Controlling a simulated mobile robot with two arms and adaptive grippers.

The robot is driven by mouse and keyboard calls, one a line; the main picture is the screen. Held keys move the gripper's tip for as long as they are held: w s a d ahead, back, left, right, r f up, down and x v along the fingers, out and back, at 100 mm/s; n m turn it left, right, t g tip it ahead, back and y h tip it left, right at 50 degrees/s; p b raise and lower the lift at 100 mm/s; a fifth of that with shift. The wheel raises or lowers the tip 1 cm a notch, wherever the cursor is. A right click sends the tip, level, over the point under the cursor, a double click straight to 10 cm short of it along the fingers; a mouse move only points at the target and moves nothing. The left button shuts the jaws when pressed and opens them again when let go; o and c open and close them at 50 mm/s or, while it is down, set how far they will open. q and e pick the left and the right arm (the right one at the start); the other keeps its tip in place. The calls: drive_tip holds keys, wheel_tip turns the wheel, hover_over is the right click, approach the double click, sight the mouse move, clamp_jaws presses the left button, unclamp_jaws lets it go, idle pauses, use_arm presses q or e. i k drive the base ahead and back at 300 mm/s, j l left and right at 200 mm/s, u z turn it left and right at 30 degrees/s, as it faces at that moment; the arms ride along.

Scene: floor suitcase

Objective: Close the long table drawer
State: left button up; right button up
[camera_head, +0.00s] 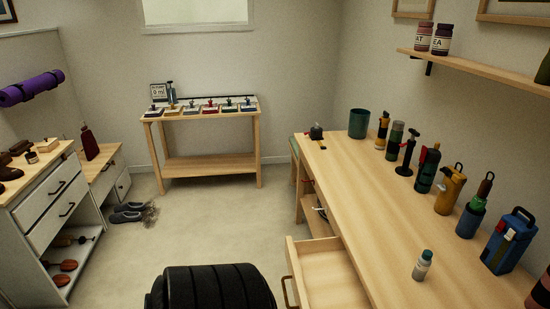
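The long wooden table (370,210) runs along the right wall. Its drawer (328,272) is pulled out to the left on the near side. The drawer looks empty inside, and its near part is cut off by the bottom edge of the picture. A dark handle (286,292) is on the drawer's front. Neither of my grippers shows in the head view.
Several bottles and flasks, such as a yellow one (449,190), stand on the table. A small bottle (422,265) stands near the drawer. A black ribbed object (212,288) is at bottom centre. Floor (215,225) is clear mid-room.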

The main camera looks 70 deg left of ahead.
sight(322, 274)
drive_tip(key=u, duration=1.95)
